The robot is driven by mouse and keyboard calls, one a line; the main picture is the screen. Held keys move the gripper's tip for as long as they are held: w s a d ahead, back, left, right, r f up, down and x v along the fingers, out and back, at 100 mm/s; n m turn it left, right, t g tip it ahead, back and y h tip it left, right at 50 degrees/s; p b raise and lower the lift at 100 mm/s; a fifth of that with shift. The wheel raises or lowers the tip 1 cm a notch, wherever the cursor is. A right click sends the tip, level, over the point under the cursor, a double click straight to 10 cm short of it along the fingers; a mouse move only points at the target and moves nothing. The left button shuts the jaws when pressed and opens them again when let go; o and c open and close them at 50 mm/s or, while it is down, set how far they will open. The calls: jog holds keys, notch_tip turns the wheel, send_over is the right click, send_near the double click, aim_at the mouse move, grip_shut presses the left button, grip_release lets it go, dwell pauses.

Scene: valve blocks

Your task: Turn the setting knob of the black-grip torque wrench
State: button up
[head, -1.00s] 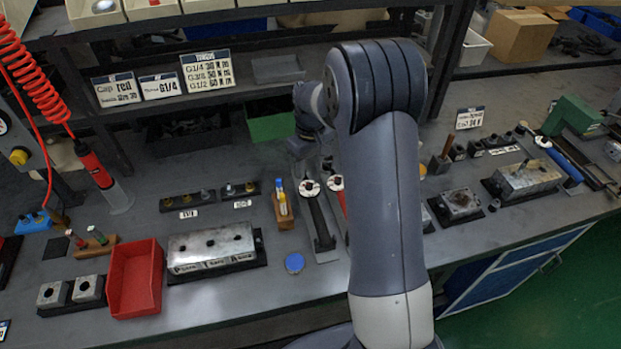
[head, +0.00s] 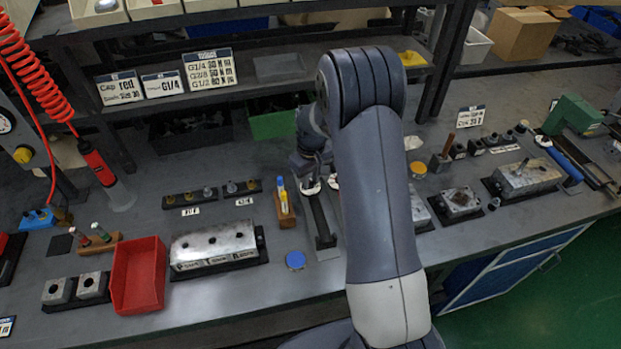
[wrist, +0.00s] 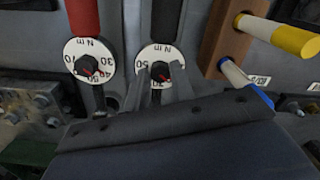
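The black-grip torque wrench (head: 322,222) lies on the bench with its white dial end away from me. In the wrist view its dial (wrist: 160,60) shows, with a small dark setting knob (wrist: 158,72) and a red mark. My gripper (wrist: 159,78) is over this dial with its two grey fingers apart, one on each side of the knob. I cannot tell whether the fingers touch it. The lower part of the dial is hidden. A red-grip wrench (wrist: 88,58) lies beside it. In the head view my arm hides most of the red one, and my gripper (head: 309,180) covers part of the black one's dial.
A wooden holder (head: 284,212) with yellow and blue pens stands close to the left of the black-grip wrench. A shelf upright (head: 447,65) stands behind.

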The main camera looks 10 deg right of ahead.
grip_shut()
jog(key=shift+f+m+b, duration=0.1)
jog(key=shift+m+b, duration=0.25)
jog(key=shift+m, duration=0.05)
jog(key=m+b, duration=0.2)
jog(key=m, duration=0.1)
jog(key=shift+m, duration=0.4)
jog(key=m+b, duration=0.1)
jog(key=m, duration=0.4)
jog(key=shift+b, duration=0.3)
jog(key=shift+o, duration=2.3)
grip_release()
jog(key=shift+r, duration=0.2)
